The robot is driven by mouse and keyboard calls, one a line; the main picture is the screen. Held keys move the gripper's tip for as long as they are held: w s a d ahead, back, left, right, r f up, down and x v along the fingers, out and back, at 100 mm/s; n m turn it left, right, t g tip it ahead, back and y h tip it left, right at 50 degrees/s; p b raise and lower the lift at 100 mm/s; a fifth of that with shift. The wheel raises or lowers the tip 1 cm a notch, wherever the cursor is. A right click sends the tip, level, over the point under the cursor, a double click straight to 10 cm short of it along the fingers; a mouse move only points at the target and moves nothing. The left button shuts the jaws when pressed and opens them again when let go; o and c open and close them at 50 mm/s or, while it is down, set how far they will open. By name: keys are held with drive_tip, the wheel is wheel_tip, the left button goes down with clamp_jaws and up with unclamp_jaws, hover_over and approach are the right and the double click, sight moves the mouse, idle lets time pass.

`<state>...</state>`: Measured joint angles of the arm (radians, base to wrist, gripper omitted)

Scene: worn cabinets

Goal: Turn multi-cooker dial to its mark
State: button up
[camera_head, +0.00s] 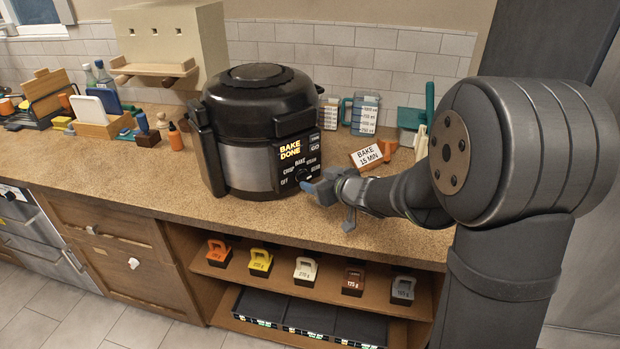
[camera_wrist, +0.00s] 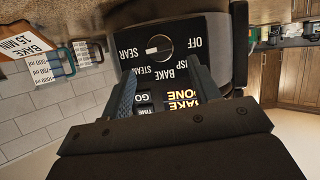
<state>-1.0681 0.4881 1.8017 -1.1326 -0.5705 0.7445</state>
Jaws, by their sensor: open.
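The black multi-cooker (camera_head: 262,120) stands upright on the counter with its lid on. Its front panel has a lit display (camera_head: 291,149) reading "BAKE DONE". Below it is a round dial (camera_head: 303,175), ringed by words including OFF, CRISP, BAKE, STEAM and SEAR. My gripper (camera_head: 319,190) is open, just right of and in front of the dial. In the wrist view its fingers (camera_wrist: 165,80) are apart, with nothing held between them.
A card (camera_head: 366,156) reading "BAKE 15 MIN" stands right of the cooker, near measuring cups (camera_head: 362,115). Several coloured weights, such as a yellow one (camera_head: 261,262), sit on the shelf below. Front counter space left of the cooker is clear.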

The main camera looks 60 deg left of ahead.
sight(305, 176)
drive_tip(key=shift+x, duration=2.25)
drive_tip(key=c, duration=1)
